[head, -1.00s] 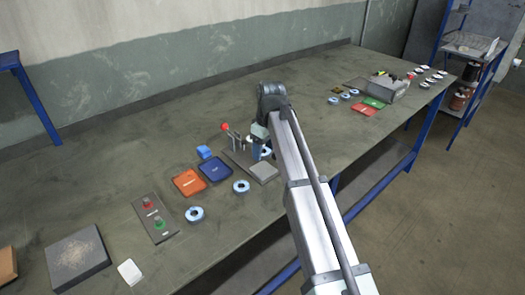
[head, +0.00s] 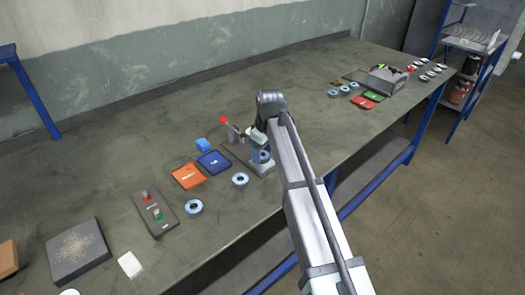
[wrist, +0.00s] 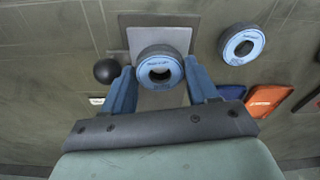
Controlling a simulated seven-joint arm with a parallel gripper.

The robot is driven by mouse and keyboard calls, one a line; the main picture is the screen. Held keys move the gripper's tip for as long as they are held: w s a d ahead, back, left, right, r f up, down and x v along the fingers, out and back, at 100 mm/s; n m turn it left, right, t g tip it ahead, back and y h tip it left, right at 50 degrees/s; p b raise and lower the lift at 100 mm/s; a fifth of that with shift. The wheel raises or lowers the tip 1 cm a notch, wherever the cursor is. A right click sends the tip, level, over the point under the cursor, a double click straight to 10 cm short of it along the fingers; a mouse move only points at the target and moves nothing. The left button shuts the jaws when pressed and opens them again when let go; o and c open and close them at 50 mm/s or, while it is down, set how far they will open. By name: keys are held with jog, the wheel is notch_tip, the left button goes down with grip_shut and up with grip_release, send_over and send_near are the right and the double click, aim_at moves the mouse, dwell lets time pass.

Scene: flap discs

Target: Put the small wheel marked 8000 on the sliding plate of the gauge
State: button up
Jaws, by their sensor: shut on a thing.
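My gripper (wrist: 161,84) is shut on a small wheel (wrist: 160,68) with a blue face and grey rim. The print on its face is too small to read. In the head view the held wheel (head: 261,156) is at the gauge's near end. The gauge's light grey sliding plate (wrist: 158,38) lies beneath the wheel in the wrist view, on a darker base (wrist: 128,22).
Two similar blue-faced wheels, one nearer (head: 240,180) and one farther left (head: 194,207), lie on the bench. An orange tray (head: 188,176), a blue tray (head: 213,162) and a button box (head: 154,213) are left of the gauge.

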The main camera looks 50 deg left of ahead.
jog(key=shift+f, duration=0.65)
jog(key=o, duration=1.1)
jog(key=shift+o, duration=0.3)
jog(key=shift+w, duration=0.15)
jog(key=shift+w, duration=0.1)
jog(key=shift+a+r, duration=0.1)
jog(key=shift+r, duration=0.7)
jog(key=shift+s+r, duration=0.2)
jog(key=shift+r, duration=2.5)
jog(key=shift+w, duration=0.1)
